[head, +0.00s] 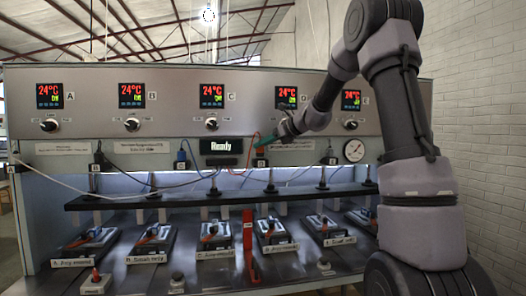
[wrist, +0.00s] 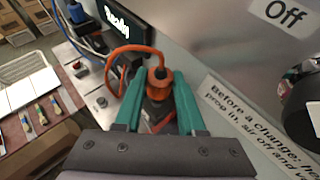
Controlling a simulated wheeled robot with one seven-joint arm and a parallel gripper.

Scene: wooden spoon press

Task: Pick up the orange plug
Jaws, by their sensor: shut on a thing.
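The orange plug (wrist: 160,82) sits between the two green fingers of my gripper (wrist: 158,88) in the wrist view, with the fingers against its sides. Its orange cord (wrist: 122,55) loops away from it to the left and down. A dark block shows below the plug between the fingers; I cannot tell whether the plug touches a socket. In the head view my gripper (head: 262,144) is at the press's front panel, just right of the "Ready" display (head: 221,146). The plug itself is mostly hidden there.
A blue plug (head: 181,160) and black plugs (head: 99,156) with cords hang along the panel. A round gauge (head: 354,151) is at the right. A dark bar (head: 150,198) crosses above several spoon stations. A red upright lever (head: 248,235) stands mid-front.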

